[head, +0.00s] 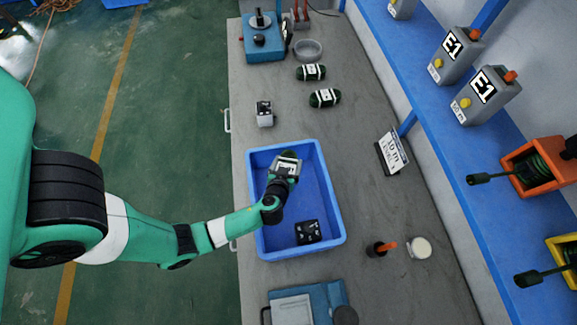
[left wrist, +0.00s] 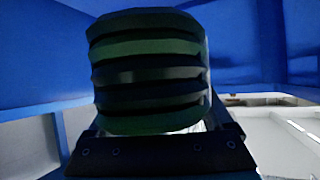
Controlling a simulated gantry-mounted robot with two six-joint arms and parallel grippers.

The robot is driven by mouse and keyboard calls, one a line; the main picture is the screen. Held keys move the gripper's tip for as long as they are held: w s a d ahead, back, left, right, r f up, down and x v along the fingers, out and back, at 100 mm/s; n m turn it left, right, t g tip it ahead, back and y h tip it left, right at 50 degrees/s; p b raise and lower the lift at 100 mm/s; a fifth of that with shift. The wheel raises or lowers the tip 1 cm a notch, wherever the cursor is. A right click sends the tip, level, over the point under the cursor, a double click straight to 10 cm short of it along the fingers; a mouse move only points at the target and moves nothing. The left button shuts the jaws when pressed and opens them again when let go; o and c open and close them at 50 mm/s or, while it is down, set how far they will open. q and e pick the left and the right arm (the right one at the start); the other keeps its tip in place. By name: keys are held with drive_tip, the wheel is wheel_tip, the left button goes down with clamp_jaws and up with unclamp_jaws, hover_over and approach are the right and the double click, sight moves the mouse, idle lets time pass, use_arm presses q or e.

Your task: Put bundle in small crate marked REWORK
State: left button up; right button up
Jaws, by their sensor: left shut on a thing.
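My left gripper (head: 286,166) is over the upper part of the blue crate (head: 334,205) on the bench. It is shut on a dark green coiled bundle (head: 290,154). In the left wrist view the bundle (left wrist: 150,70) fills the middle, with green and black bands, just beyond the jaws. I cannot tell whether the bundle touches the crate floor. No REWORK marking is readable on the crate. Two similar dark green bundles with white bands, one (head: 311,72) behind the other (head: 325,97), lie further up the bench. My right gripper is not in view.
A dark block (head: 308,232) lies in the crate's lower part. A grey block (head: 264,113) stands behind the crate, and a tilted sign (head: 392,152) to its right. An orange-handled tool (head: 382,248) and a round white-topped pot (head: 419,248) stand at lower right.

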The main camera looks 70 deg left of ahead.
use_arm(q)
drive_tip(key=shift+w+f, duration=0.1)
drive_tip(key=shift+f, duration=0.3)
wheel_tip(320, 180, down, 4)
drive_tip(key=shift+f+b, duration=0.15)
drive_tip(key=shift+b, duration=0.8)
